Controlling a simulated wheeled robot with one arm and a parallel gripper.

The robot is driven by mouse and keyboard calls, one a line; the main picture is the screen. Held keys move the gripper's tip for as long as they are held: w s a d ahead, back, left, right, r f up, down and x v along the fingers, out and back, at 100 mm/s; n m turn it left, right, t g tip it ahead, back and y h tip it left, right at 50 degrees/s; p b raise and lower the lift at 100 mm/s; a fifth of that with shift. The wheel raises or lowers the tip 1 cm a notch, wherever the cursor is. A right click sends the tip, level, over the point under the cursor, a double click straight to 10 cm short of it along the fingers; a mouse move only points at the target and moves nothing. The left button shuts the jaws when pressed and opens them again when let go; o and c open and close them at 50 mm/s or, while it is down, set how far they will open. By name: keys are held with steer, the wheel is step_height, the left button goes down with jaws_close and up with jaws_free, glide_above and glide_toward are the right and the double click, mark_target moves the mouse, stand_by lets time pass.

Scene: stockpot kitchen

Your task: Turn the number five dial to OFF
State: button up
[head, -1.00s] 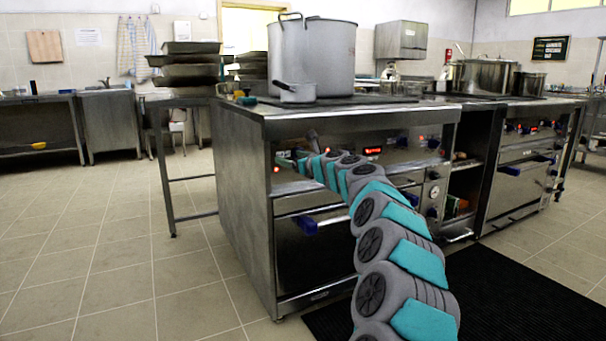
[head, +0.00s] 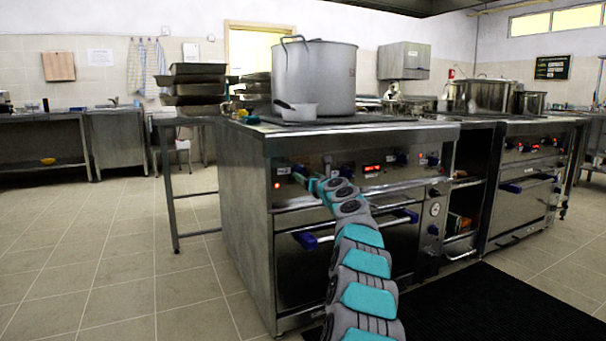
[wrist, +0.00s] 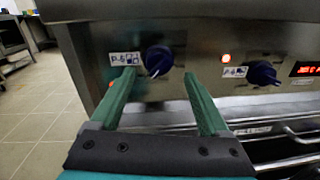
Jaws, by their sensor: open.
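A dark blue dial (wrist: 158,60) with a pale pointer mark facing down sits on the steel stove front in the wrist view. A small label with a burner diagram is on its left; its number is too blurred to be sure of. My gripper (wrist: 160,76) is open, with one green finger at each side of this dial; whether they touch it I cannot tell. A second blue dial (wrist: 262,73) is to the right, with its own label. In the head view my gripper (head: 306,180) is at the left end of the control panel, partly hiding the dial.
A large pot (head: 315,80) and a saucepan (head: 297,111) stand on the stove. Oven handles (head: 306,240) stick out below. The floor at left is clear.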

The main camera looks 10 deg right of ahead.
mark_target(303, 174)
steer(key=shift+w+a+f, duration=0.1)
steer(key=shift+w+a, duration=0.05)
steer(key=shift+w, duration=0.5)
steer(key=shift+w+a+r+p, duration=0.1)
steer(key=shift+w+r+p, duration=0.1)
steer(key=shift+w+p, duration=0.45)
steer(key=shift+w+a+f+p, duration=0.15)
steer(key=shift+w+a+p, duration=0.2)
steer(key=shift+w+p, duration=0.25)
jaws_close()
